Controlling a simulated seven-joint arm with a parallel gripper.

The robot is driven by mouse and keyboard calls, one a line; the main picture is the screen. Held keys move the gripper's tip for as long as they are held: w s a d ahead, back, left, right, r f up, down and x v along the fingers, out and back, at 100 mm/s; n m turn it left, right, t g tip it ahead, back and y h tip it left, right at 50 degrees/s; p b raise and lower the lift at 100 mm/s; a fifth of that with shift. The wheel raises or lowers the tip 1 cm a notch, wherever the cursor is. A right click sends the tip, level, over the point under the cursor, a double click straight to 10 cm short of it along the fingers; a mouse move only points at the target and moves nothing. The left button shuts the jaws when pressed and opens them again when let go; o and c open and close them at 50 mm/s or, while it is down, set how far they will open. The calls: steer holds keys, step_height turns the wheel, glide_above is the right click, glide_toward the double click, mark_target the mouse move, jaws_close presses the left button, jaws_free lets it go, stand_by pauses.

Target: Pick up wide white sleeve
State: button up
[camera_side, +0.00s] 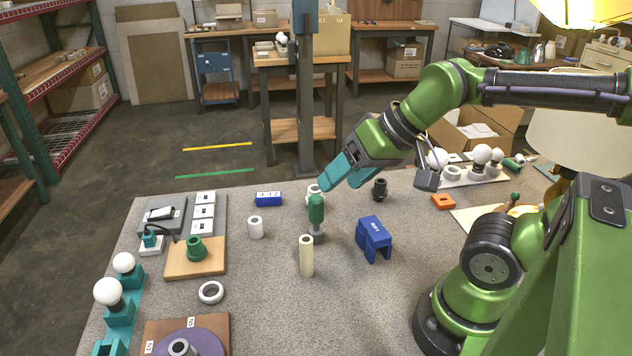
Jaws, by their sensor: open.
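My gripper (325,185) has teal fingers and points down and left over the middle of the table. Its jaws are open, and the gap between them is hard to make out from this side. A short white sleeve (313,189) stands at the fingertips, partly hidden by them and by the green-topped part in front; I cannot tell whether the fingers touch it. Another white sleeve (256,228) stands upright to the left, apart from the gripper. I cannot tell for sure which of the two is the wider one.
A green-topped part (316,212) and a tall cream tube (306,256) stand in front of the gripper. A blue bracket (374,239) and a black fitting (379,188) are to the right. A blue block (268,199) and a white ring (211,292) are to the left.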

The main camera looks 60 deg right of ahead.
step_height(320, 180, up, 5)
steer(key=m, duration=0.1)
steer(key=w+d+m+y, duration=1)
steer(key=w+d+m, duration=0.7)
steer(key=w+m, duration=0.15)
glide_toward(254, 220)
steer(key=x, duration=0.4)
steer(key=shift+d+f+m, duration=0.15)
steer(key=shift+f+m, duration=0.05)
steer(key=shift+m, duration=0.05)
steer(key=shift+x, duration=3.15)
steer(key=shift+f, duration=0.1)
steer(key=shift+s, duration=0.1)
